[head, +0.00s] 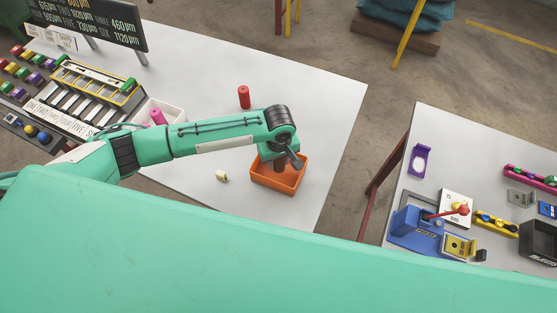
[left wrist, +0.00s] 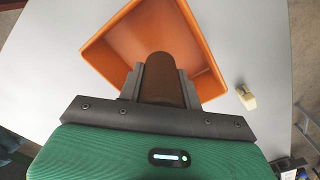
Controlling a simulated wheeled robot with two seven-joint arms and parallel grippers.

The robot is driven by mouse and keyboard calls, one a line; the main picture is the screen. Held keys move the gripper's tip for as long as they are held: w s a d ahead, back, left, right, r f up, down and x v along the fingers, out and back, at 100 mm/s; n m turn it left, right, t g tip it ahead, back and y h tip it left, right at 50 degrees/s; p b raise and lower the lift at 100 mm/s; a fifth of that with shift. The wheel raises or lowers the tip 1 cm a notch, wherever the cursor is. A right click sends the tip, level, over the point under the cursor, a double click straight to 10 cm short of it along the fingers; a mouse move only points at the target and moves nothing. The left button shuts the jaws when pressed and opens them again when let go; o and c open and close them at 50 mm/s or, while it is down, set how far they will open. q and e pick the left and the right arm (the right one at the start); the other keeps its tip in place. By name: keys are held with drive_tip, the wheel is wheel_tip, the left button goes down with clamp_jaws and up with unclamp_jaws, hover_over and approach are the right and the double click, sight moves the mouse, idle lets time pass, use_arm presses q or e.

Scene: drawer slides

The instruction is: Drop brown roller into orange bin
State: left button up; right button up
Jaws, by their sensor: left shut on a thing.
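The orange bin (head: 262,183) stands on the white table near its front right corner. My left gripper (head: 285,160) is above the bin, pointing down. It is shut on the brown roller (left wrist: 162,78), which shows between the two fingers (left wrist: 163,85) in the left wrist view. In the head view the roller (head: 280,167) is partly hidden by the gripper and appears over the bin's inside. The orange bin (left wrist: 205,50) lies beyond the roller in the left wrist view, with its floor looking empty where it shows. My right gripper is not in view.
A red roller (head: 243,97) stands behind the bin. A small cream block (head: 222,176) lies left of it. A white tray (head: 172,110) with a pink roller (head: 157,117) is farther left, by the slide rack (head: 85,88). A second table (head: 440,130) stands right, across a gap.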

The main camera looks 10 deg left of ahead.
use_arm(q)
drive_tip(key=shift+f, duration=0.2)
drive_tip(key=o, duration=1.1)
drive_tip(key=shift+o, duration=0.2)
wheel_tip(320, 180, up, 2)
drive_tip(key=p, duration=0.3)
drive_tip(key=shift+r, duration=0.25)
wheel_tip(320, 180, up, 6)
drive_tip(key=p, duration=0.6)
drive_tip(key=shift+f, duration=0.15)
drive_tip(key=shift+f, duration=0.1)
